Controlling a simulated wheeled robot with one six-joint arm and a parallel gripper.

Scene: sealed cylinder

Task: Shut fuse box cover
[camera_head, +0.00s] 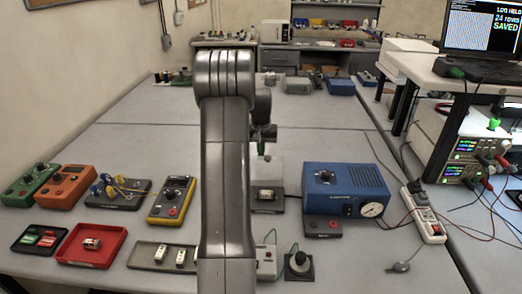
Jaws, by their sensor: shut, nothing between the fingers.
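A small grey box (268,198) with a pale insert stands just right of my arm, near the middle of the table. A pale, upright panel (270,170) rises at its back and looks like a raised cover; I take this to be the fuse box, though my arm hides its left part. My gripper (263,141) shows only partly, past the right edge of my arm, above and behind the panel. It is shut and holds nothing. I cannot tell whether it touches the panel.
A blue box with a gauge (345,188) stands close on the right. A yellow meter (172,199) and a grey tray (160,257) lie left of my arm. A power strip (424,213) with cables lies at the right edge. The table behind is largely clear.

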